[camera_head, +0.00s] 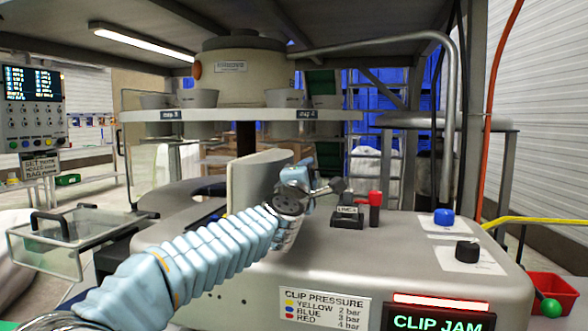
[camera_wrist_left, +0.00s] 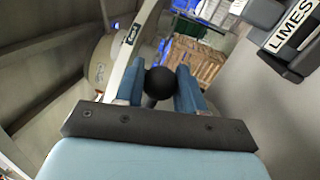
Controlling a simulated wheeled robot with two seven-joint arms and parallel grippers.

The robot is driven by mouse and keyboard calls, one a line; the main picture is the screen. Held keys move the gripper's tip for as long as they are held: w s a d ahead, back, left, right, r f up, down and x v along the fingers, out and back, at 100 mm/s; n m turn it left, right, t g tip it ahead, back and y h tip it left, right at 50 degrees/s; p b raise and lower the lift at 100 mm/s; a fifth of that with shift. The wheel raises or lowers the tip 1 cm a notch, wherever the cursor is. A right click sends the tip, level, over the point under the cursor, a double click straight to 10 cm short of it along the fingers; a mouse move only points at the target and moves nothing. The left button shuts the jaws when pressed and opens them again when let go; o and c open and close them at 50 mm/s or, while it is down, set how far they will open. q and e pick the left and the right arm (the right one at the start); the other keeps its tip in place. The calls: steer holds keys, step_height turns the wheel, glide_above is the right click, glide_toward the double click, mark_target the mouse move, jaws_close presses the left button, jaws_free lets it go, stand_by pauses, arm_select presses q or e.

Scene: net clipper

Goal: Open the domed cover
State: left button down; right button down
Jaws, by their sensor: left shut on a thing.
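A cream curved panel (camera_head: 255,178), which seems to be the domed cover, stands upright on the grey machine body (camera_head: 210,236) in the head view. My left gripper (camera_head: 322,187) is just to the right of it, above the machine top. In the left wrist view, the blue fingers of my left gripper (camera_wrist_left: 160,80) are shut on a black ball knob (camera_wrist_left: 158,84). How the knob joins the cover is hidden. My right gripper is not in view.
A black block labelled LIMES (camera_head: 347,216), a red handle (camera_head: 375,205), a blue knob (camera_head: 443,216) and a black knob (camera_head: 467,251) stand on the machine top to the right. A clear box (camera_head: 60,240) sits at left. A steel pipe (camera_head: 455,110) rises behind.

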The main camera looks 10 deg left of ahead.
arm_select(q)
steer(key=shift+s+d+f+m+h+b, duration=0.1)
steer(key=shift+d+f+m+h+b, duration=0.4)
steer(key=shift+d+f+m, duration=0.85)
steer(key=shift+a, duration=0.1)
steer(key=c, duration=0.7)
jaws_free()
steer(key=shift+a+f, duration=0.1)
steer(key=shift+s+f, duration=0.15)
steer(key=shift+s, duration=0.25)
steer(key=b+v, duration=0.2)
steer(key=v, duration=1.1)
steer(key=shift+b, duration=0.3)
